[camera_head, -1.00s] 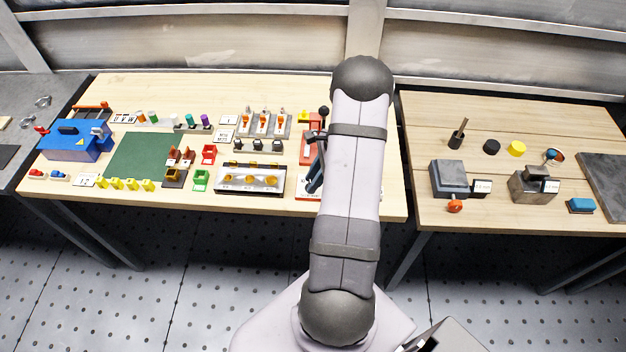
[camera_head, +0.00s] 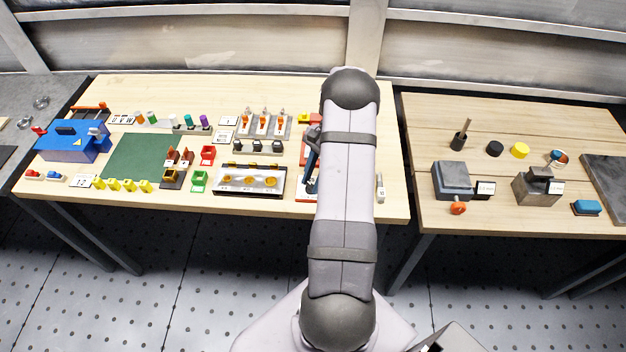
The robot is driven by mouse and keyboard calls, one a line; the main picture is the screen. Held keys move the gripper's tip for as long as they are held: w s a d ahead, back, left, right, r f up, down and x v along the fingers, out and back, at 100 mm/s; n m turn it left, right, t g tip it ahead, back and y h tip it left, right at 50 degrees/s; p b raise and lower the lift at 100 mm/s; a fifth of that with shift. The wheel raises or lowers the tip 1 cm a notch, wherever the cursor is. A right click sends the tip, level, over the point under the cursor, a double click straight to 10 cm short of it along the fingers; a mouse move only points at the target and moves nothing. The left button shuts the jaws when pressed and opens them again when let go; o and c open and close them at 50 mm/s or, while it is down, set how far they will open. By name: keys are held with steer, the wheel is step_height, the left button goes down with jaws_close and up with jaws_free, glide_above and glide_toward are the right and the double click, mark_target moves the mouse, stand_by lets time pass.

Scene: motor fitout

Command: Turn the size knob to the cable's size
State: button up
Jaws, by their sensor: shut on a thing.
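I cannot pick out the size knob or the cable with certainty. My arm covers the right end of the left table, and my gripper is hidden behind it. A dark blue-grey upright part (camera_head: 311,160) shows along the arm's left edge, above a white plate (camera_head: 302,195) and beside a red block (camera_head: 305,151). I cannot tell whether this dark part belongs to a tool or to my wrist. What the jaws touch is hidden.
A blue box (camera_head: 72,148), a green mat (camera_head: 142,156) and a metal tray with yellow-orange round parts (camera_head: 248,192) lie on the left table. On the right table stand a grey box (camera_head: 451,180) with an orange knob (camera_head: 458,208) and a metal block (camera_head: 533,192).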

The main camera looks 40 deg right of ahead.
stand_by(0.3)
steer(key=o, duration=1.1)
steer(key=shift+c, duration=0.2)
steer(key=shift+d+r, duration=0.15)
steer(key=b+v, duration=0.2)
steer(key=v, duration=0.5)
steer(key=shift+b, duration=0.4)
steer(key=a+r+n+h, duration=0.1)
steer(key=a+r+n, duration=0.3)
steer(key=a, duration=0.6)
steer(key=s+a+n+h, duration=0.1)
steer(key=s+a+n, duration=0.5)
steer(key=a, duration=0.3)
steer(key=s+a+f+n+h, duration=0.1)
steer(key=s+a+n+h, duration=0.1)
steer(key=s+a+n, duration=0.5)
steer(key=a+n, duration=0.1)
steer(key=a, duration=0.2)
steer(key=shift+f, duration=0.35)
